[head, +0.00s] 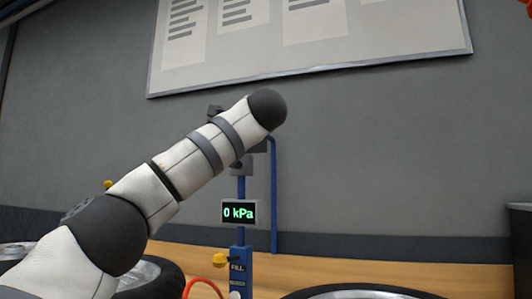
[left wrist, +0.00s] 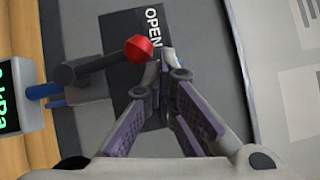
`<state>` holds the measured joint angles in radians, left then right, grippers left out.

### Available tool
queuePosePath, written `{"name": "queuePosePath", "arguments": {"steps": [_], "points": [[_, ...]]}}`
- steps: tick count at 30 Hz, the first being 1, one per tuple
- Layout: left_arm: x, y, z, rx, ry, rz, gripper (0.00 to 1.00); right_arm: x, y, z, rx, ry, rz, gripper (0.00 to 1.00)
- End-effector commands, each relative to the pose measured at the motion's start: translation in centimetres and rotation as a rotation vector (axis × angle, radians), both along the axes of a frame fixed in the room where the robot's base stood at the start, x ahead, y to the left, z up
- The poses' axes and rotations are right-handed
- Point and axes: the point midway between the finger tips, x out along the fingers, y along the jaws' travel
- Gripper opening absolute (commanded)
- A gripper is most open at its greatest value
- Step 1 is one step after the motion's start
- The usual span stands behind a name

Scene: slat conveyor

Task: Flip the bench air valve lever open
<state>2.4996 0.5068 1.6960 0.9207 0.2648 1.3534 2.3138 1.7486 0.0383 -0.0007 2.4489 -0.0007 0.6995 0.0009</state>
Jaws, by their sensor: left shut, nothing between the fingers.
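In the left wrist view the valve lever (left wrist: 92,66) is a dark grey bar ending in a red ball knob (left wrist: 138,49). The knob lies over a dark plate (left wrist: 148,18) marked OPEN. My left gripper (left wrist: 167,60) is shut and empty, its fingertips just beside the knob on the picture's right. I cannot tell whether they touch it. In the head view my left arm covers the lever and its own gripper. A blue post carries a display (head: 239,212) reading 0 kPa. My right gripper is not in view.
Tyres stand at the lower left (head: 165,278) and bottom centre (head: 350,292). A board (head: 400,55) hangs on the grey wall. The wall area at right is clear.

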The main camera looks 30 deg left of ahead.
Motion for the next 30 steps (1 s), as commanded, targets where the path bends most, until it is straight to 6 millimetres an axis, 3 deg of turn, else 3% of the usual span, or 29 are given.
{"name": "queuePosePath", "arguments": {"steps": [12, 30], "points": [[-0.5, 2.4, 0.3, 0.0, 0.001, 0.001, 0.0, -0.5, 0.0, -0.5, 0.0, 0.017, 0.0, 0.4], [-0.7, 3.1, 0.3, 0.001, 0.001, 0.001, 0.0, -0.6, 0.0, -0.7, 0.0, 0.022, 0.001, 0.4]]}}
